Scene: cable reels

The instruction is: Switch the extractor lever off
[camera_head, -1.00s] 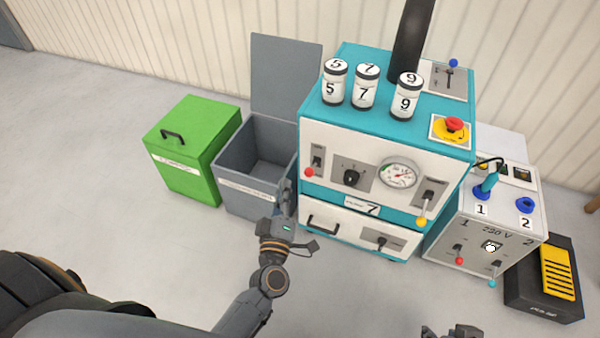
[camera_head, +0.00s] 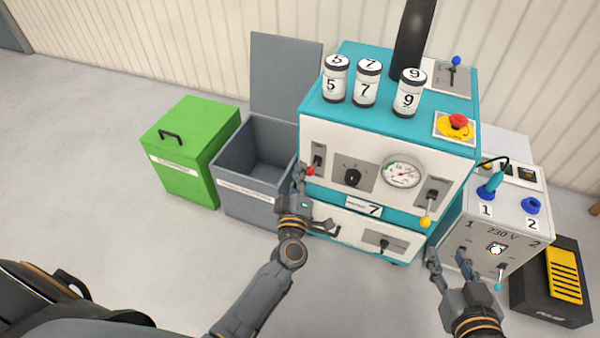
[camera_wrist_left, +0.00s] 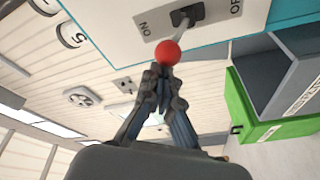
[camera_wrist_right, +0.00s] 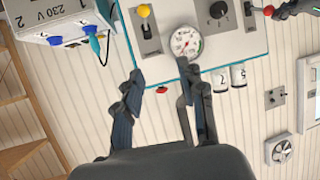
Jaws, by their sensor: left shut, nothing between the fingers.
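A red-knobbed lever (camera_head: 310,171) sits at the left of the teal and white machine's front. In the left wrist view its red knob (camera_wrist_left: 168,52) stands out from a plate marked ON and OFF. Other levers are a yellow-knobbed one (camera_head: 426,221) and a blue-knobbed one (camera_head: 456,61) on top by the black pipe; I cannot tell which is named extractor. My left gripper (camera_head: 299,172) is shut and empty, its tips (camera_wrist_left: 162,78) close by the red knob; contact is unclear. My right gripper (camera_head: 447,258) is open and empty before the 230 V box.
The machine (camera_head: 385,130) carries several numbered canisters and a red emergency button (camera_head: 458,121). An open grey bin (camera_head: 246,198) and a green bin (camera_head: 187,150) stand left. The 230 V box (camera_head: 510,225) and a black case (camera_head: 540,308) stand right. Floor in front is clear.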

